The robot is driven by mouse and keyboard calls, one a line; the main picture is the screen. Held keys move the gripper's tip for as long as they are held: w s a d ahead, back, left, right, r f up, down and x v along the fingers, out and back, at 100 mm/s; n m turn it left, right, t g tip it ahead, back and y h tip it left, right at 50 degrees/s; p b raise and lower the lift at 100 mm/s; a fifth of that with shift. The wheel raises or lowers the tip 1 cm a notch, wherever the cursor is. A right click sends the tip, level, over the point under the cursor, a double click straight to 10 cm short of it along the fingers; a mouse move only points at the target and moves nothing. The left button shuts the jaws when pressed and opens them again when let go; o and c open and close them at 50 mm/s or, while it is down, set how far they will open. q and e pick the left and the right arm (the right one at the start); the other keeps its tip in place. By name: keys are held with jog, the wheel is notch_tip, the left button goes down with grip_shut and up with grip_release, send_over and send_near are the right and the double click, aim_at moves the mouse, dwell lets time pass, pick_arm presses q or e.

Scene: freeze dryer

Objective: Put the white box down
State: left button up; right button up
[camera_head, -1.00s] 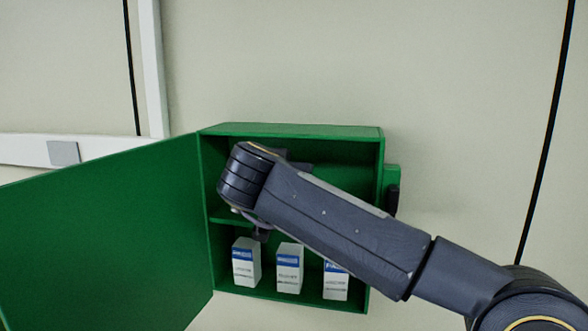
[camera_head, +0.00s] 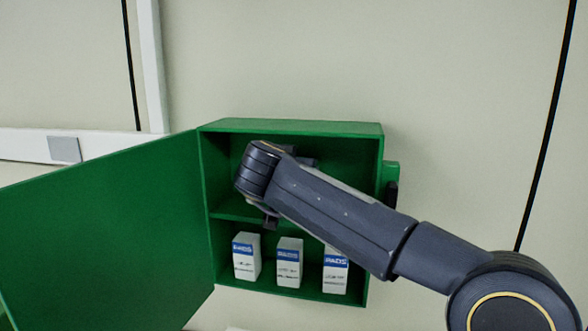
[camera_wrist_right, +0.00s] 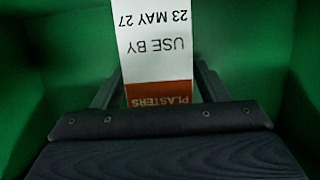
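A white box (camera_wrist_right: 153,45) shows in the right wrist view, with upside-down lettering "USE BY 23 MAY 27" and an orange-red band reading "PLASTERS". It sits between the two fingers of my right gripper (camera_wrist_right: 160,88), which lie close along both its sides and look shut on it. The box leans slightly relative to the gripper. In the head view, my right arm reaches into the upper compartment of an open green cabinet (camera_head: 290,128). The fingers and this box are hidden there behind the wrist, so whether the box touches the shelf cannot be seen. My left gripper is out of view.
Three white boxes with blue bands stand in the lower compartment: left (camera_head: 246,257), middle (camera_head: 289,263) and right (camera_head: 336,272), the last partly behind my forearm. A green shelf (camera_head: 232,217) divides the cabinet. Its door (camera_head: 110,230) is swung open to the left.

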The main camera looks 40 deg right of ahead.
jog(key=shift+a+r, duration=0.15)
jog(key=shift+r, duration=0.05)
jog(key=b+v, duration=0.1)
jog(key=v, duration=1)
jog(key=shift+s+a+r+b, duration=0.15)
jog(key=shift+s+a+b, duration=0.15)
jog(key=shift+b, duration=0.1)
